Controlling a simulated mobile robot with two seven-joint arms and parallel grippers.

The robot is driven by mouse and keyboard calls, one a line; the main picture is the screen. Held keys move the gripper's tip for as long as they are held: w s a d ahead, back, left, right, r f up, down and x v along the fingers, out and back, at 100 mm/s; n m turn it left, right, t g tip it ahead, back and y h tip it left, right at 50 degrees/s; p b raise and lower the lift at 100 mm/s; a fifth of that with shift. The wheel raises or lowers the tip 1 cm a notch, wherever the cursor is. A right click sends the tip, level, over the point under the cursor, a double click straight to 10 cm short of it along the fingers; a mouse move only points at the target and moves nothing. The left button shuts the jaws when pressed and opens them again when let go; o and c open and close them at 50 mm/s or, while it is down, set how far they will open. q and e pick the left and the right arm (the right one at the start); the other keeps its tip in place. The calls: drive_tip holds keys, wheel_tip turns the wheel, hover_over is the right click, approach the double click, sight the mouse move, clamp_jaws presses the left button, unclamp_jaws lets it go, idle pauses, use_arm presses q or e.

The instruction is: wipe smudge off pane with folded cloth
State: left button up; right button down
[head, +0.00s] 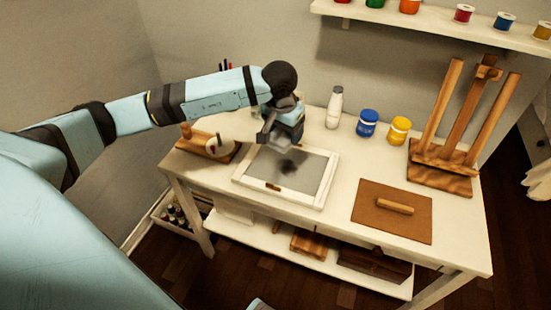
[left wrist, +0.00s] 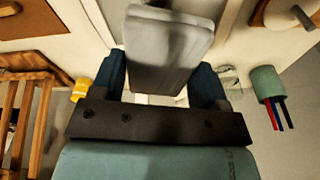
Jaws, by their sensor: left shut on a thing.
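The pane (head: 309,164) is a grey sheet in a white frame, lying flat on the white table. A dark smudge (head: 287,166) shows near its middle. My left gripper (head: 282,126) is above the pane's far left part, behind the smudge in the head view. It is shut on a grey folded cloth, which shows clearly between the fingers in the left wrist view (left wrist: 167,48). The cloth appears to be held above the pane; whether it touches cannot be told. It hides most of the pane in the wrist view. My right gripper is not in view.
A white bottle (head: 334,107), a blue jar (head: 367,124) and a yellow jar (head: 399,131) stand behind the pane. A wooden easel (head: 447,160) stands at the right. A brown board (head: 378,222) lies right of the pane. A green cup (left wrist: 267,83) holds pens.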

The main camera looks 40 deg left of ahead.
use_arm(q)
drive_tip(key=a+f+b, duration=0.1)
drive_tip(key=f, duration=0.1)
drive_tip(key=w+a+f+b, duration=0.1)
drive_tip(key=f+b, duration=0.1)
drive_tip(key=f, duration=0.1)
drive_tip(key=w+a+f+b, duration=0.1)
drive_tip(key=a+f+b, duration=0.1)
drive_tip(key=f, duration=0.1)
drive_tip(key=shift+w, duration=0.1)
drive_tip(key=b, duration=0.2)
hover_over(278, 163)
drive_tip(key=shift+s+a+f, duration=0.1)
drive_tip(key=shift+s+f, duration=0.1)
drive_tip(key=shift+f, duration=0.9)
drive_tip(key=shift+s+a+f, duration=0.1)
drive_tip(key=shift+s+f, duration=0.05)
drive_tip(key=shift+f, duration=0.95)
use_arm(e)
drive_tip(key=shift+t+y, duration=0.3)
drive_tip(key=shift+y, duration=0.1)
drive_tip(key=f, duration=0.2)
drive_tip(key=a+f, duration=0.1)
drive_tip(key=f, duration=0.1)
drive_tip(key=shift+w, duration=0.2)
use_arm(q)
drive_tip(key=shift+d+f, duration=0.1)
drive_tip(key=shift+f, duration=0.05)
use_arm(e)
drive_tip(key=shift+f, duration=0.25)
